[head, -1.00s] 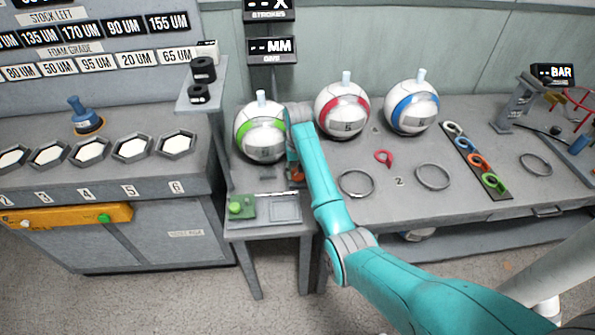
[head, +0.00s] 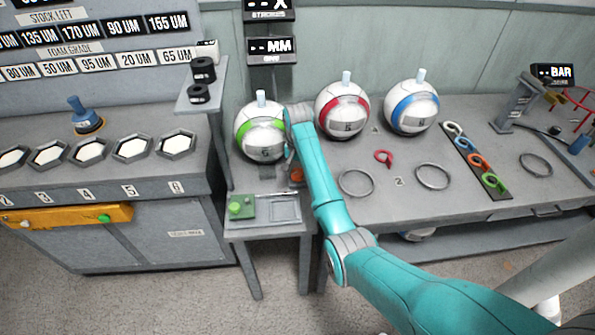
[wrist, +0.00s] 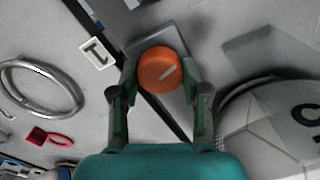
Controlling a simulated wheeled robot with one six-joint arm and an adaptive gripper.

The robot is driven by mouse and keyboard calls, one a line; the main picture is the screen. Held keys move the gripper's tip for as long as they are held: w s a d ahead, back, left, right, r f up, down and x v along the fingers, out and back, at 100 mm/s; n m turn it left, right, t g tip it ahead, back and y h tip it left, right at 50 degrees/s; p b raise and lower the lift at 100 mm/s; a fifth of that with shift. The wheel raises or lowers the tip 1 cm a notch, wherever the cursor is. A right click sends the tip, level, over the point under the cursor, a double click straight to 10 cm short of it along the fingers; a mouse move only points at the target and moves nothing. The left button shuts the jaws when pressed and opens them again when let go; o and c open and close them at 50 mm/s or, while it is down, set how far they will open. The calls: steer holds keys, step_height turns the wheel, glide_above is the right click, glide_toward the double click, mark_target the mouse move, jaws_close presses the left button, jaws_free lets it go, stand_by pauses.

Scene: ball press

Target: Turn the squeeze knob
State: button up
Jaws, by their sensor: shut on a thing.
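In the head view the orange knob (head: 297,175) shows only in part beside my arm. My gripper (wrist: 160,75) is shut on the knob, one finger on each side. In the head view my gripper is mostly hidden behind my teal arm. The ball with green panels (head: 262,132) stands just left of my arm and also shows at the right of the wrist view (wrist: 275,125).
A red-panelled ball (head: 343,110) and a blue-panelled ball (head: 412,107) stand on the bench to the right. A metal ring (wrist: 40,88) and a red clip (wrist: 50,137) lie left of my gripper. A green box with a button (head: 241,207) sits on the small table.

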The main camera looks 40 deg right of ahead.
steer(key=o, duration=1.1)
steer(key=shift+o, duration=0.2)
